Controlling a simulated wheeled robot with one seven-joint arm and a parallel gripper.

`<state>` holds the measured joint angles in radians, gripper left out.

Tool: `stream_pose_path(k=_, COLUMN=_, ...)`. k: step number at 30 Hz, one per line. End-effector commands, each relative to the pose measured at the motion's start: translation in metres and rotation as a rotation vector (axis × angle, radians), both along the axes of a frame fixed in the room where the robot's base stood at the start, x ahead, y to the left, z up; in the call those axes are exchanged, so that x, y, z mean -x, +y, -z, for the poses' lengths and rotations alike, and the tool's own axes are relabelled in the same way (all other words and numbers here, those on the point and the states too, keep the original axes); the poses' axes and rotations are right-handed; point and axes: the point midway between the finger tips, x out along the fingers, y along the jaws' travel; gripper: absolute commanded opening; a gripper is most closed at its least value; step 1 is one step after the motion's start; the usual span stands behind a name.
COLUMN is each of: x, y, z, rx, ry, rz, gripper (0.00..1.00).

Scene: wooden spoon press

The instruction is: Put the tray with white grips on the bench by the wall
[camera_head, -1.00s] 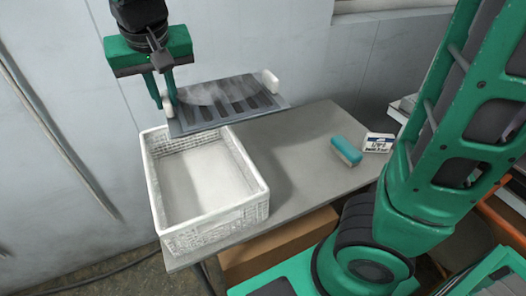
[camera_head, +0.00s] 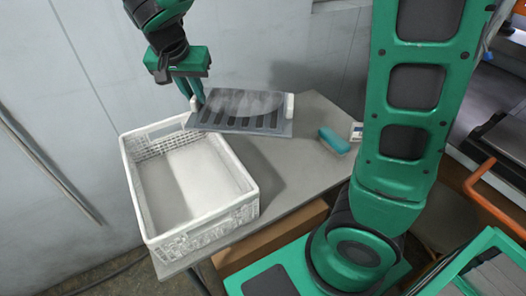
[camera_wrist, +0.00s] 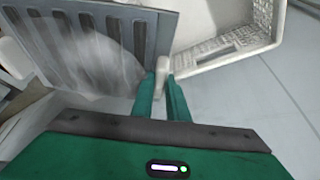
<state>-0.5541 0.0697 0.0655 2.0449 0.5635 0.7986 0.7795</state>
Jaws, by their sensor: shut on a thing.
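The tray (camera_head: 240,111) is a grey slotted plate with a white grip at each end. My gripper (camera_head: 196,103) is shut on the white grip at its left end. The tray is held over the back of the bench (camera_head: 290,165), near the wall, with its left end close to the white crate's back corner. I cannot tell whether it touches the bench. In the wrist view the tray (camera_wrist: 150,35) is at the upper left and my fingers (camera_wrist: 162,88) close on its grip (camera_wrist: 163,70).
A white crate (camera_head: 140,205), open and empty, stands on the left of the bench. A teal brush (camera_head: 334,140) and a small labelled box (camera_head: 357,131) lie to the right. Bare bench top lies between crate and brush. The wall (camera_head: 270,50) is behind.

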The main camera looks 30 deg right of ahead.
Motion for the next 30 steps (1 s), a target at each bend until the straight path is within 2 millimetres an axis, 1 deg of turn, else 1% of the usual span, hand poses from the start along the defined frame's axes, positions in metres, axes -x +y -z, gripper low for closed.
stream_pose_path(k=1, x=-0.009, y=-0.026, z=0.016, rx=0.005, ry=0.005, rz=0.106, gripper=0.0)
stream_pose_path(k=2, x=-0.013, y=-0.041, z=0.025, rx=0.005, ry=0.006, rz=0.168, gripper=0.0)
stream_pose_path(k=3, x=-0.017, y=-0.06, z=0.036, rx=0.006, ry=0.006, rz=0.249, gripper=0.0)
stream_pose_path(k=5, x=-0.021, y=-0.088, z=0.051, rx=0.006, ry=0.006, rz=0.369, gripper=0.0)
stream_pose_path(k=6, x=-0.024, y=-0.106, z=0.061, rx=0.007, ry=0.005, rz=0.444, gripper=0.0)
stream_pose_path(k=9, x=-0.024, y=-0.147, z=0.083, rx=0.006, ry=0.005, rz=0.613, gripper=0.0)
stream_pose_path(k=12, x=-0.022, y=-0.18, z=0.1, rx=0.005, ry=0.005, rz=0.75, gripper=0.0)
stream_pose_path(k=15, x=-0.019, y=-0.204, z=0.112, rx=0.003, ry=0.004, rz=0.845, gripper=0.0)
stream_pose_path(k=18, x=-0.016, y=-0.217, z=0.119, rx=0.002, ry=0.003, rz=0.901, gripper=0.0)
stream_pose_path(k=20, x=-0.015, y=-0.221, z=0.124, rx=0.002, ry=0.002, rz=0.917, gripper=0.0)
stream_pose_path(k=23, x=-0.015, y=-0.222, z=0.139, rx=0.004, ry=0.005, rz=0.925, gripper=0.0)
stream_pose_path(k=27, x=-0.014, y=-0.223, z=0.163, rx=0.004, ry=0.005, rz=0.925, gripper=0.0)
stream_pose_path(k=30, x=-0.015, y=-0.222, z=0.177, rx=0.004, ry=0.005, rz=0.924, gripper=0.0)
